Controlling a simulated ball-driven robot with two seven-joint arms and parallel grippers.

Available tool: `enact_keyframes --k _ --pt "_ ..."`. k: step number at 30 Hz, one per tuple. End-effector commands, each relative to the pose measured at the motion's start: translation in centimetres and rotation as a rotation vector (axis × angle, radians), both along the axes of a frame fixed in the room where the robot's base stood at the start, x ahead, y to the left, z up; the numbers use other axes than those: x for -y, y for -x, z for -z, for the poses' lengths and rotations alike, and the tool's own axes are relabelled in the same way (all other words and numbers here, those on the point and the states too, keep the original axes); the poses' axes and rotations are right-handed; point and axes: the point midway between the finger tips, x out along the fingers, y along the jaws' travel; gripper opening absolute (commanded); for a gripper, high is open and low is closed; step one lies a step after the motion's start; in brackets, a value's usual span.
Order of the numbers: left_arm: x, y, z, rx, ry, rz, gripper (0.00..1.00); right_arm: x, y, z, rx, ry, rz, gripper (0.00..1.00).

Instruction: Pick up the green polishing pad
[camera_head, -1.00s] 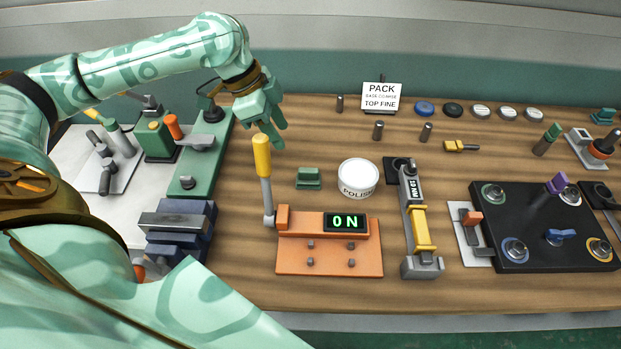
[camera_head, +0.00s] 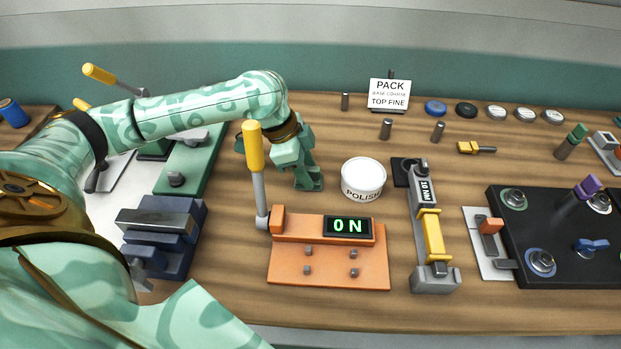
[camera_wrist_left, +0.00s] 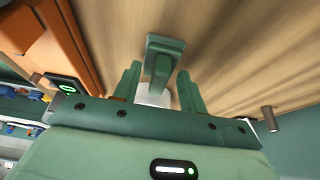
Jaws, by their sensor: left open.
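The green polishing pad (camera_head: 313,185) sits on the wooden bench, just left of the white polish tin (camera_head: 363,178). My left gripper (camera_head: 302,170) is low over it and partly hides it in the head view. In the left wrist view the pad (camera_wrist_left: 164,46) lies ahead, with its narrow grip part lined up between the two spread fingers (camera_wrist_left: 160,84). The gripper is open and does not hold the pad. Whether a finger touches the pad cannot be told. My right gripper is not in view.
An orange panel (camera_head: 310,264) with a lit ON display and a yellow-handled lever (camera_head: 254,150) stand close to my left gripper. A yellow-and-grey clamp (camera_head: 432,235) is to the right. A blue vise (camera_head: 165,230) is at left. The bench behind the tin is fairly clear.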

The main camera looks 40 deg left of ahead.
Motion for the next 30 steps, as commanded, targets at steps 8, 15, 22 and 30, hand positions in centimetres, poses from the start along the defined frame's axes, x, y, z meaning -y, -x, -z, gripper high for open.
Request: enact_keyframes --k 8,15,22,30 --pt "0.0 0.0 -0.2 0.001 0.000 0.000 0.00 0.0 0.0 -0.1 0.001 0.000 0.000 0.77" --pt "0.0 0.0 -0.2 0.001 0.000 0.000 0.00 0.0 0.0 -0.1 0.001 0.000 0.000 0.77" --pt "0.0 0.0 -3.1 0.007 0.000 0.001 0.00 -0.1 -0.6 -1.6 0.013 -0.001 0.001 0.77" --pt "0.0 0.0 -9.0 0.007 0.001 0.000 0.00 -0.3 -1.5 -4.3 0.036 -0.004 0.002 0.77"
